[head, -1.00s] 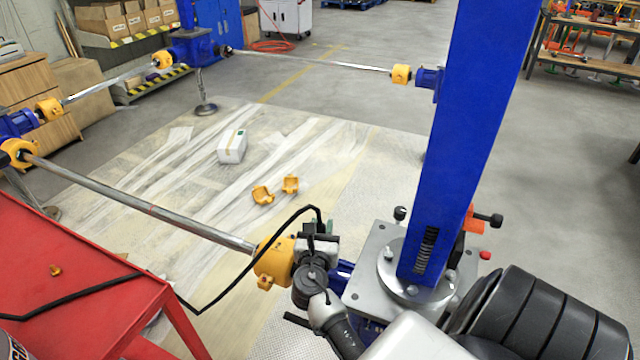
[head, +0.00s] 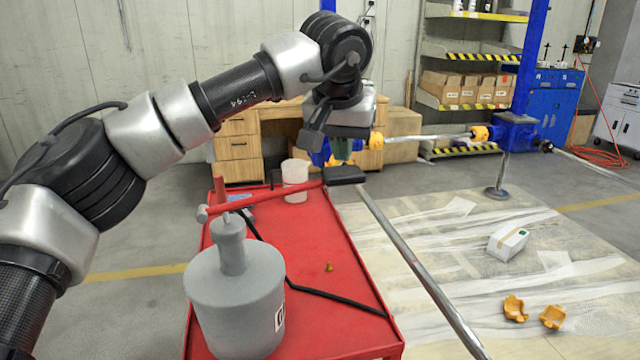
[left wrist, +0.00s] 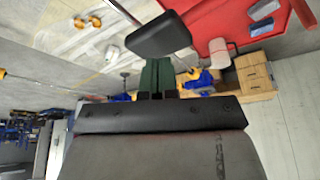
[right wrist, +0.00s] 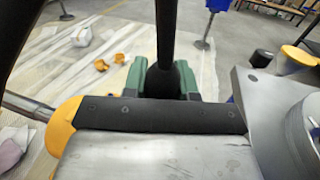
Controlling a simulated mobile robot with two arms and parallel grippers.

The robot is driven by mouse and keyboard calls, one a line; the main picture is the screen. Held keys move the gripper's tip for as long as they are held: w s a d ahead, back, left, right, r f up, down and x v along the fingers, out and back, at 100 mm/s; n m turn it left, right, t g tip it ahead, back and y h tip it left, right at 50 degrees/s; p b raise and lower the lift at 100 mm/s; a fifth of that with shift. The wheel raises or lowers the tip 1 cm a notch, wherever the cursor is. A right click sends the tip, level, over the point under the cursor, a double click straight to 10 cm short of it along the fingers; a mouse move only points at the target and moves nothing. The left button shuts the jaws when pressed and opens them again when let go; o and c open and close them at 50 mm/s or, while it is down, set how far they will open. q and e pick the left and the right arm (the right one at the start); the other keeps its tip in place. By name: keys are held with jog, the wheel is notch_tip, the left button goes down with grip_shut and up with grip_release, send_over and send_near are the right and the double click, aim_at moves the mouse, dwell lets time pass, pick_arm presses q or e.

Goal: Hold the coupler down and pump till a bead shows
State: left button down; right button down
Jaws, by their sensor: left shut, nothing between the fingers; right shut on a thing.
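The grey pump (head: 235,300) stands on the red cart (head: 340,318). Its red lever (head: 270,200) reaches right to a black grip (head: 345,174). My left gripper (head: 343,150) is shut and empty, pointing down just above this grip. In the left wrist view the grip (left wrist: 160,36) lies just beyond the closed green fingertips (left wrist: 157,64); contact cannot be told. In the right wrist view my right gripper (right wrist: 163,72) is shut on the dark coupler at the end of the black hose (right wrist: 165,35). The coupler's tip and any bead are hidden.
The black hose (head: 310,291) crosses the cart past a small brass piece (head: 329,267). A white tub (head: 295,181) stands at the cart's far end. A steel shaft (head: 420,270) runs beside the cart. A yellow guard (right wrist: 62,125) and a steel plate (right wrist: 270,115) flank my right gripper.

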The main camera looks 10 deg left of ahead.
aim_at(340, 184)
pick_arm(q)
jog(key=shift+f, duration=4.45)
pick_arm(e)
jog(key=shift+f, duration=0.1)
pick_arm(q)
jog(key=shift+r, duration=4.5)
jog(key=shift+r, duration=2.5)
jog(key=shift+w, duration=0.1)
pick_arm(e)
jog(key=c, duration=0.8)
grip_release()
